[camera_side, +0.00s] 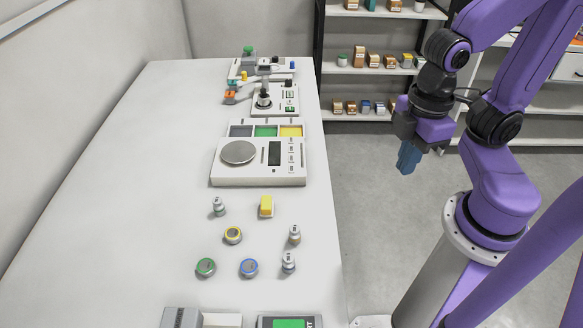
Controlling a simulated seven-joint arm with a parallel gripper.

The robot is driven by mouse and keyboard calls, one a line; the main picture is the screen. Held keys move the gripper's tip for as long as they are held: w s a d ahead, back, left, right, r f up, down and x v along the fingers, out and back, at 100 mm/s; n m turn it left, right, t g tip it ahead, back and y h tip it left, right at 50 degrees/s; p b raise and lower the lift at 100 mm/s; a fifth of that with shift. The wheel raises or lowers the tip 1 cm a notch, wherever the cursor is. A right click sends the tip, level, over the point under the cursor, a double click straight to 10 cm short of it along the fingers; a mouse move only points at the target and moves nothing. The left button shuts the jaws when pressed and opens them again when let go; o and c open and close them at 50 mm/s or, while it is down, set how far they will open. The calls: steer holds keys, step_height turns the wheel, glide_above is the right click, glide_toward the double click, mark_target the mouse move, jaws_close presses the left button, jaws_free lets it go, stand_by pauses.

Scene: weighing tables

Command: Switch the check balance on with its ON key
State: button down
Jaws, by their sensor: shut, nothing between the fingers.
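A white balance (228,177) with a round grey pan (239,153) stands on the long white table. Its display (274,153) is dark. A column of small keys (291,155) is right of the display; their labels are too small to read, so I cannot tell which is ON. No label that I can read names this as the check balance. My gripper (406,170) is shut and empty. It points down over the floor, right of the table and well apart from the balance.
Grey, green and yellow panels (265,131) lie behind the pan. Smaller apparatus (275,103) stands farther back. Small weights or vials, ringed discs (249,268) and a yellow block (266,206) lie in front. A green-screened device (290,323) is cut off below. The table's left side is clear.

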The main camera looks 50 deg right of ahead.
steer(key=w+a+f+t+y, duration=0.1)
steer(key=w+a+f+t, duration=0.15)
steer(key=w, duration=0.45)
steer(key=n+t+y, duration=0.2)
steer(key=t+y, duration=0.1)
steer(key=t, duration=0.3)
glide_above(292, 169)
step_height(292, 169, down, 7)
steer(key=shift+s+d+r, duration=0.2)
steer(key=shift+s+d, duration=0.05)
steer(key=shift+s, duration=0.1)
steer(key=shift+g, duration=0.25)
steer(key=shift+f, duration=0.15)
steer(key=shift+f, duration=4.25)
steer(key=shift+f, duration=0.1)
steer(key=shift+f, duration=0.3)
